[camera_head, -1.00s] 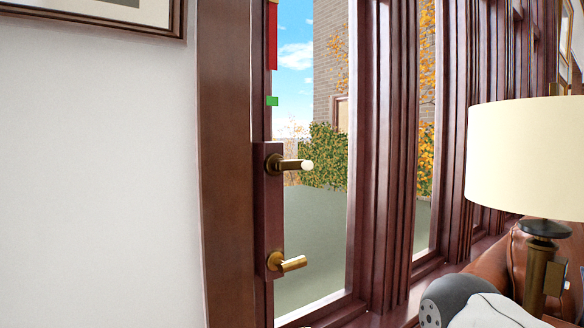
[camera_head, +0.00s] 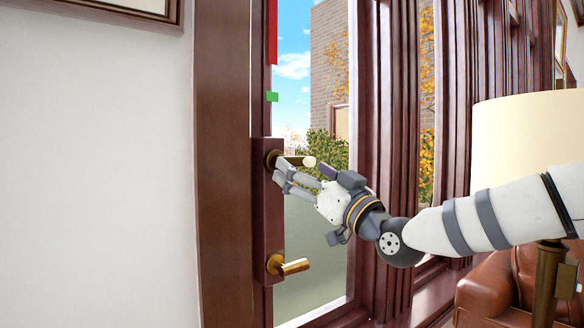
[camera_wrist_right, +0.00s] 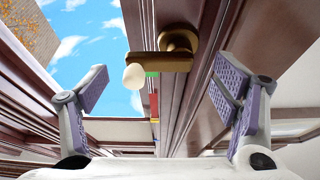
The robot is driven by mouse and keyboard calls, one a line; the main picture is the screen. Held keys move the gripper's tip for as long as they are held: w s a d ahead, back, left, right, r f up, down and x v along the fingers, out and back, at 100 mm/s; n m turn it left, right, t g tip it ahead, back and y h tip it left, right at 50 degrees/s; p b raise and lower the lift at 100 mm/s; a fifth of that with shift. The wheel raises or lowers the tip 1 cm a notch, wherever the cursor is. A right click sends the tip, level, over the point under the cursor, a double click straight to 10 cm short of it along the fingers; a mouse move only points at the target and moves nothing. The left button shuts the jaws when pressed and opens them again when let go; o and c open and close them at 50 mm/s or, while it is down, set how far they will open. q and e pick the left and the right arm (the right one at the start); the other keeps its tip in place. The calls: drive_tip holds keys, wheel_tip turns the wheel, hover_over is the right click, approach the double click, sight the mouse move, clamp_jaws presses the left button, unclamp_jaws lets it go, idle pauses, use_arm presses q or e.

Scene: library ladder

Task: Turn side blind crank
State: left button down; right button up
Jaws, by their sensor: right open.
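The upper brass crank (camera_head: 289,160), with a pale round knob (camera_head: 309,162), is on a dark wooden plate (camera_head: 270,215) beside the window. Its arm points right. My right gripper (camera_head: 282,174) is open, with its fingers by the plate just below the crank, partly overlapping it. In the right wrist view, the crank arm (camera_wrist_right: 165,62) and knob (camera_wrist_right: 134,76) appear between the spread fingers (camera_wrist_right: 160,84); I cannot tell whether they touch. A second brass handle (camera_head: 288,267) sits lower on the plate. My left gripper is not in view.
A red strip (camera_head: 271,30) and a green block (camera_head: 272,97) show on the window's left side. A lamp (camera_head: 525,140) and a brown leather seat (camera_head: 490,290) stand at the right, near my right arm. A picture frame hangs upper left.

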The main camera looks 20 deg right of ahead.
sight(295, 162)
drive_tip(key=x, duration=0.4)
drive_tip(key=shift+w, duration=0.2)
drive_tip(key=c, duration=1.1)
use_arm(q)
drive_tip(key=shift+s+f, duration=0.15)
use_arm(e)
drive_tip(key=shift+c, duration=0.2)
drive_tip(key=shift+r, duration=0.15)
